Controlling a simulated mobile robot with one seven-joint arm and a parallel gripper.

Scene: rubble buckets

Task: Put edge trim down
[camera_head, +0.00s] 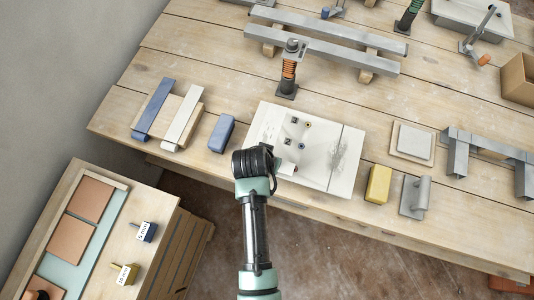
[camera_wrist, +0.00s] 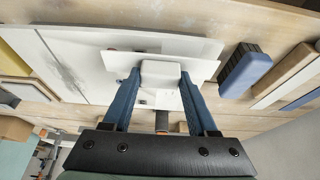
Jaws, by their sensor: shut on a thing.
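My gripper (camera_wrist: 160,92) is shut on a pale piece (camera_wrist: 160,74), seemingly the edge trim, with one blue finger on each side of its blocky middle. A thin white plate (camera_wrist: 120,62) spreads out past the fingers there; I cannot tell whether it is part of the held piece. In the head view my wrist hides most of my gripper (camera_head: 283,168), which is over the left front of a white board (camera_head: 335,150). I cannot tell whether the held piece touches the board.
A blue block (camera_head: 222,133) lies left of the board, with blue and white bars (camera_head: 153,108) further left. A yellow block (camera_head: 378,184) and a grey trowel-like tool (camera_head: 415,196) lie to the right. A spring post (camera_head: 288,75) stands behind. Bare wood shows between them.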

